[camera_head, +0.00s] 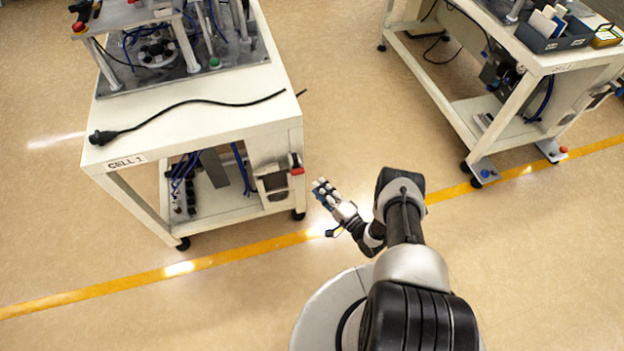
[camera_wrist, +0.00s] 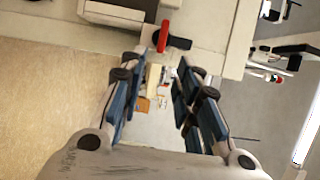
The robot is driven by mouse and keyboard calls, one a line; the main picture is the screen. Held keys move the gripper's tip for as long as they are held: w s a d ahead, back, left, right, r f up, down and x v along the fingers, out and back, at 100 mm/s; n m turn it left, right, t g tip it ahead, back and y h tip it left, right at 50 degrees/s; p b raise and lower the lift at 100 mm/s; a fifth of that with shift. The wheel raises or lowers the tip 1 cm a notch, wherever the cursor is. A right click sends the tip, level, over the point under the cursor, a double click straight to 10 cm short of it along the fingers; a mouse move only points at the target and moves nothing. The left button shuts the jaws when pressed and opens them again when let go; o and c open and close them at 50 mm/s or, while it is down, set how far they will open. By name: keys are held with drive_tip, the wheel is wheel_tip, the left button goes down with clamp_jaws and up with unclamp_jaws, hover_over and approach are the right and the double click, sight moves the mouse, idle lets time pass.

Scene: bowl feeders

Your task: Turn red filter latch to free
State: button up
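The red latch (camera_head: 297,171) is a small red piece at the right side of the CELL 1 bench, beside a boxy grey-white unit under the tabletop. In the wrist view a red lever (camera_wrist: 163,36) stands out near the top centre, with a black part to its right. My gripper (camera_head: 321,190) is just right of and slightly below the latch in the head view, apart from it. In the wrist view my gripper (camera_wrist: 158,76) is open, with nothing between its fingers, and the lever lies beyond the fingertips. The latch's exact turn angle cannot be told.
The CELL 1 bench (camera_head: 200,122) stands at left with a black cable (camera_head: 190,104) on top. A second bench (camera_head: 545,62) stands at upper right with grey bins (camera_head: 553,38). Open floor lies between the benches, crossed by a yellow line (camera_head: 250,248).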

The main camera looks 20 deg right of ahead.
drive_tip(key=shift+v, duration=1.6)
